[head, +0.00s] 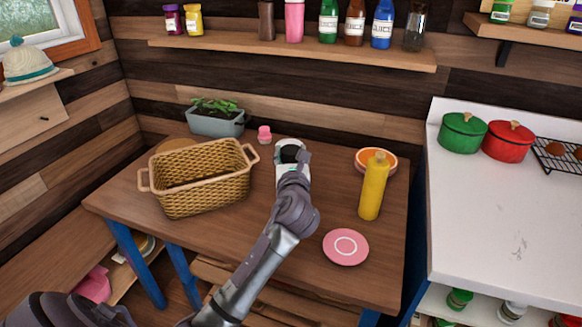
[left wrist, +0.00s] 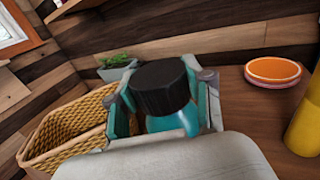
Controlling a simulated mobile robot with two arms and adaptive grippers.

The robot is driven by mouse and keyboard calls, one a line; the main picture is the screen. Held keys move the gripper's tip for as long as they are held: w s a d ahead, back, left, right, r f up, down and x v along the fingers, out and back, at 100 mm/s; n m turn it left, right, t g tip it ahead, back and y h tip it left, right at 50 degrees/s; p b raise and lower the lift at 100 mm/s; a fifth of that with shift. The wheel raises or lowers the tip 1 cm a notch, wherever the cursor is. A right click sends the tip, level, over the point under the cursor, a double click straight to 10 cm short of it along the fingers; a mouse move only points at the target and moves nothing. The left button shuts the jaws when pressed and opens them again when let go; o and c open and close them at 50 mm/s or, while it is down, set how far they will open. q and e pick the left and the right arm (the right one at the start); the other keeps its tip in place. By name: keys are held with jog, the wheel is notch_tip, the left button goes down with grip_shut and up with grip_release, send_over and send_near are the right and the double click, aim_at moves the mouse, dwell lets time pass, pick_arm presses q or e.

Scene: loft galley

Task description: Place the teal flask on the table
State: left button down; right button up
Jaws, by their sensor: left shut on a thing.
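The teal flask (left wrist: 176,122) has a black ribbed cap and sits between the fingers of my left gripper (left wrist: 164,96) in the left wrist view. The cap points up toward the camera. In the head view, my left gripper (head: 292,157) is over the back middle of the wooden table (head: 225,235), shut on the flask. The gripper and arm hide most of the flask there. I cannot tell whether the flask's base touches the table. My right gripper is not in view.
A wicker basket (head: 203,183) stands left of my gripper. A grey planter (head: 215,123) and a small pink item (head: 264,135) are behind. To the right are an orange-topped round dish (head: 363,158), a yellow bottle (head: 373,187) and a pink plate (head: 346,247). The table's front middle is clear.

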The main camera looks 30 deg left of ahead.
pick_arm(q)
jog(key=shift+f+b, duration=0.3)
jog(key=shift+f, duration=1.45)
jog(key=shift+c, duration=2.4)
grip_release()
jog(key=shift+f, duration=0.15)
jog(key=v, duration=1.2)
